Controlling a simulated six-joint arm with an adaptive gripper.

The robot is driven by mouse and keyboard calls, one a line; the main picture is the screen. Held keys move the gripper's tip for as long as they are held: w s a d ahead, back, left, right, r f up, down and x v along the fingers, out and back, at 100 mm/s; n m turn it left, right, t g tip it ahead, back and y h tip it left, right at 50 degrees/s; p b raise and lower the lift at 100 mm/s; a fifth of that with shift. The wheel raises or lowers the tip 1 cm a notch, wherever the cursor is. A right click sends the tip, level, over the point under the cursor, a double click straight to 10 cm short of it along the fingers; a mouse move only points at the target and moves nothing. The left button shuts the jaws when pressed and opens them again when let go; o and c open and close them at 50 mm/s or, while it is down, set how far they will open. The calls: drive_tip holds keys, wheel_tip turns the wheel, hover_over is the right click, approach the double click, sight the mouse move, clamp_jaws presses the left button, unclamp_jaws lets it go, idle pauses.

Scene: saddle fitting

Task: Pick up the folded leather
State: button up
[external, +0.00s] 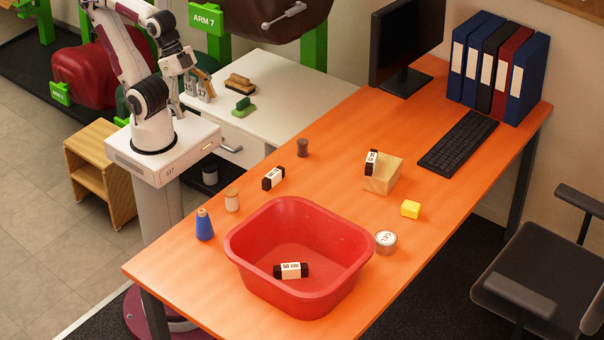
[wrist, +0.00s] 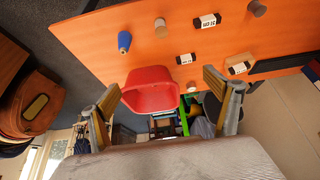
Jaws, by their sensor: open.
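Three dark folded pieces with white paper bands are in the external view. One lies in the red basin (external: 291,270), its band reading "50 cm". One lies on the orange table (external: 273,178) behind the basin. One rests on the wooden block (external: 371,162). The wrist view shows similar banded pieces at the top (wrist: 208,20), close to the basin (wrist: 186,59) and at the wooden block (wrist: 239,67). My gripper (external: 200,88) is open and empty, high over the white cabinet at the left, well apart from all of them. Its two spread fingers frame the wrist view (wrist: 160,84).
The red basin (external: 246,262) has raised walls. A blue cone (external: 204,226), beige spool (external: 232,201), dark spool (external: 303,148), tin (external: 386,243) and yellow cube (external: 410,209) stand around it. Monitor (external: 405,45), keyboard (external: 458,142) and binders (external: 500,68) occupy the table's back.

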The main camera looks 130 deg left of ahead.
drive_tip(key=w+a+f+n+y, duration=0.1)
drive_tip(key=w+a+f, duration=0.5)
drive_tip(key=a+f, duration=0.4)
drive_tip(key=w+a+f+n+y, duration=0.1)
drive_tip(key=w+a+f+n, duration=0.1)
drive_tip(key=w+a+f, duration=0.4)
drive_tip(key=w+a+f+n+y, duration=0.1)
drive_tip(key=w+a+f, duration=0.5)
drive_tip(key=a+f, duration=0.8)
drive_tip(key=shift+w+a+f+n+g, duration=0.3)
drive_tip(key=shift+w+f+n+g, duration=0.1)
drive_tip(key=shift+f+n, duration=0.15)
drive_tip(key=shift+t+y, duration=0.3)
drive_tip(key=shift+t, duration=0.6)
drive_tip(key=w, duration=0.1)
drive_tip(key=w+a+f, duration=0.1)
drive_tip(key=w+a, duration=0.1)
drive_tip(key=shift+w+a+f, duration=0.1)
drive_tip(key=shift+a+f, duration=0.15)
drive_tip(key=w, duration=0.1)
drive_tip(key=w+t, duration=0.1)
drive_tip(key=w+a, duration=0.1)
drive_tip(key=shift+r, duration=0.4)
drive_tip(key=w+a+r+t+y, duration=0.1)
drive_tip(key=w+r+t, duration=0.4)
drive_tip(key=r, duration=0.3)
drive_tip(key=shift+w+a+r+m, duration=0.25)
drive_tip(key=shift+w+m, duration=0.2)
drive_tip(key=shift+w, duration=0.2)
